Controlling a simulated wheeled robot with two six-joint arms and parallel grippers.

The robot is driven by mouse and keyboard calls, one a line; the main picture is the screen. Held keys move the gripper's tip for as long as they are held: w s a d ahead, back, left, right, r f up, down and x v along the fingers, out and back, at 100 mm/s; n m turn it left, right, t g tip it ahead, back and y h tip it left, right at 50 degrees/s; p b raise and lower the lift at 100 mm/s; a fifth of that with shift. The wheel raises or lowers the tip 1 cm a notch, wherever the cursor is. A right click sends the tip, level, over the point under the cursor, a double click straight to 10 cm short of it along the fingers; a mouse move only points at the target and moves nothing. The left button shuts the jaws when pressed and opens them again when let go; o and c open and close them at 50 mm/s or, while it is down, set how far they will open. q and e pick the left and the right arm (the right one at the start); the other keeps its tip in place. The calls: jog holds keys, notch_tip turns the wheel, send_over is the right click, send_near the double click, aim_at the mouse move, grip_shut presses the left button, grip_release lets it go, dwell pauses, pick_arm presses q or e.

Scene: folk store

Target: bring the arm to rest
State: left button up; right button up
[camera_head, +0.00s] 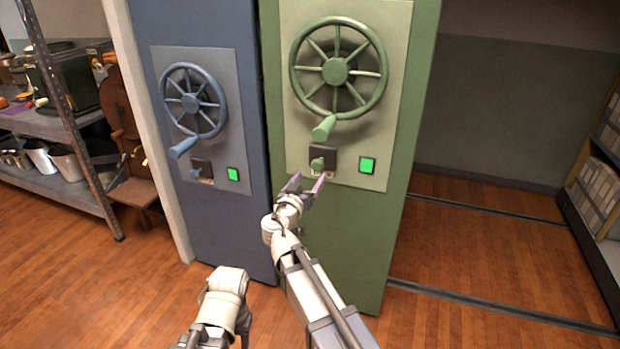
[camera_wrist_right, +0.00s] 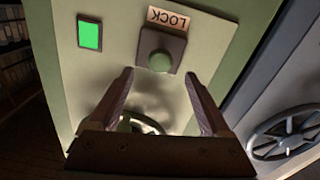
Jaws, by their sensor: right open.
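My right gripper (camera_head: 306,186) is in front of the green cabinet (camera_head: 350,240), just below its lock knob (camera_head: 317,164). In the right wrist view the gripper (camera_wrist_right: 160,100) is open with nothing between its fingers. My left arm (camera_head: 222,300) shows at the bottom of the head view. Whether its gripper is open or shut does not show.
The green handwheel (camera_head: 336,71) is above the knob, and a lit green panel (camera_head: 367,165) is beside it. A blue cabinet (camera_head: 225,215) with its own wheel (camera_head: 190,103) stands left. A metal shelf (camera_head: 60,130) is far left. Open floor with rails (camera_head: 480,240) lies right.

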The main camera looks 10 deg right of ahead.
dwell(0.3)
jog(key=s+a+f+n+g+y, duration=0.3)
jog(key=s+f+g, duration=0.6)
jog(key=s+f, duration=0.7)
jog(key=s+a+f+n+g+y, duration=0.3)
jog(key=s+a, duration=0.2)
jog(key=s, duration=0.3)
jog(key=s+a+f+n+g+y, duration=0.2)
jog(key=s+a+f+n+g, duration=0.1)
jog(key=s+a, duration=0.3)
notch_tip(320, 180, up, 31)
jog(key=s+p, duration=0.1)
jog(key=p, duration=3)
jog(key=shift+s+d+r+y, duration=0.15)
jog(key=shift+s+y, duration=0.1)
jog(key=shift+y, duration=0.15)
